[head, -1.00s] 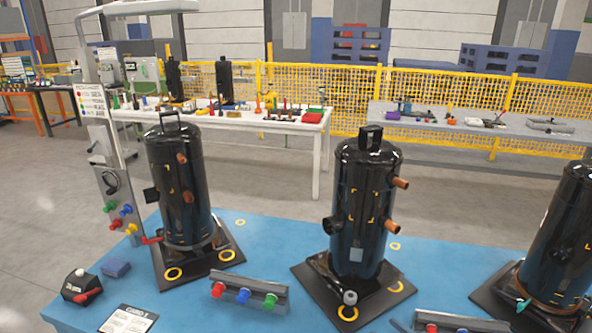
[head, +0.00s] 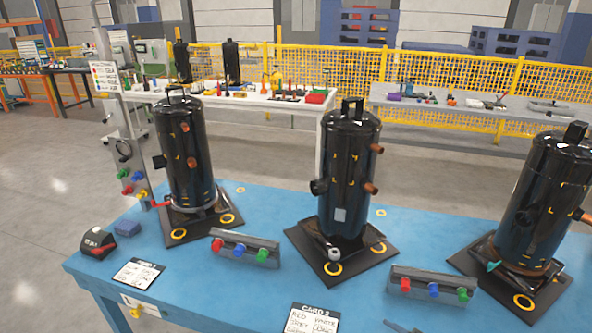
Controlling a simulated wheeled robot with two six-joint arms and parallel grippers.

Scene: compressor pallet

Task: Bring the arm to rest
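Neither of my arms nor grippers shows in the head view. Three black compressors stand upright on dark base plates on the blue pallet table (head: 200,285): a left compressor (head: 186,150), a middle compressor (head: 347,170) and a right compressor (head: 540,200). The middle one has copper stubs on its right side and a round white-grey fitting at its foot. A turquoise piece lies at the foot of the right one.
Two grey racks (head: 245,247) (head: 433,284) hold red, blue and green plugs. A printed card (head: 138,272) and a second card (head: 312,319) lie in front. Yellow mesh fencing (head: 440,75) stands behind.

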